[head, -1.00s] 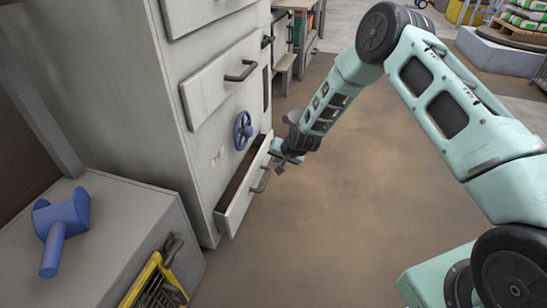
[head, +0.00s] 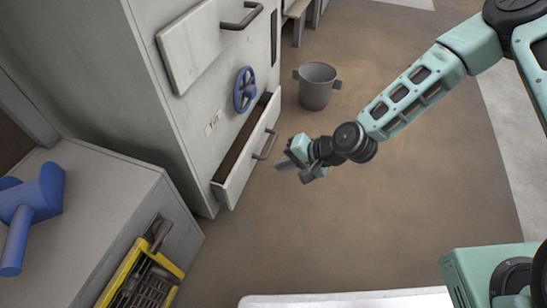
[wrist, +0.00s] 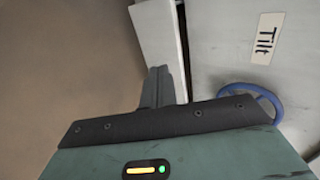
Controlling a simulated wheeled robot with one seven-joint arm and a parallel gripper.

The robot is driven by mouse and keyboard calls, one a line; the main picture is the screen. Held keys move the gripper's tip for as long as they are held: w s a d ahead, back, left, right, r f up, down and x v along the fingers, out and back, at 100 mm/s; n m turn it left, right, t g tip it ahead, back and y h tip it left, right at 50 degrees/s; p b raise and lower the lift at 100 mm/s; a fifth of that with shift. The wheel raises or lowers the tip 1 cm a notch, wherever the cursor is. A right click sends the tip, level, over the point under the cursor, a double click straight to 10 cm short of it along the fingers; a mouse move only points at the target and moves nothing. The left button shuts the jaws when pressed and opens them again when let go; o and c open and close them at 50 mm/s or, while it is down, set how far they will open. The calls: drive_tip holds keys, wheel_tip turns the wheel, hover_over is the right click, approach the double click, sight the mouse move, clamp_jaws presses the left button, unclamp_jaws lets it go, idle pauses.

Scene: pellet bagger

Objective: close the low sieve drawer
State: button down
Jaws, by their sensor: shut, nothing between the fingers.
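The low sieve drawer (head: 240,182) sticks out from the foot of the pale cabinet, with its dark inside showing. Its grey bar handle (head: 266,146) is on the front face. My gripper (head: 284,164) is shut and empty, just right of the drawer front and apart from the handle in the head view. In the wrist view the shut fingers (wrist: 162,88) overlap the lower end of the pale drawer (wrist: 160,38); contact cannot be told there.
A blue handwheel (head: 244,89) sits above the drawer, and a closed upper drawer (head: 190,48) above that. A grey bucket (head: 316,88) stands on the floor behind my gripper. A grey cabinet (head: 105,190) with a yellow rack (head: 128,268) is at left. Floor to the right is open.

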sight(238, 168)
drive_tip(key=b+x, duration=0.2)
drive_tip(key=x, duration=0.2)
drive_tip(key=r+b+x, duration=0.1)
drive_tip(key=b+x, duration=0.2)
drive_tip(key=x, duration=0.1)
drive_tip(key=a+b+x, duration=0.1)
drive_tip(key=b+x, duration=0.1)
drive_tip(key=x, duration=0.2)
drive_tip(key=shift+w+a+r+b, duration=0.15)
drive_tip(key=shift+w+b, duration=0.15)
drive_tip(key=shift+b, duration=0.1)
drive_tip(key=shift+w+a+r, duration=0.1)
drive_tip(key=shift+a+r, duration=0.05)
drive_tip(key=shift+a, duration=0.25)
drive_tip(key=shift+w+a+r, duration=0.1)
drive_tip(key=shift+a+r, duration=0.05)
drive_tip(key=shift+a, duration=0.2)
drive_tip(key=a, duration=0.1)
drive_tip(key=w+a+p, duration=0.1)
drive_tip(key=a+p, duration=0.1)
drive_tip(key=a, duration=0.1)
drive_tip(key=shift+w+a, duration=0.1)
drive_tip(key=shift+w, duration=0.2)
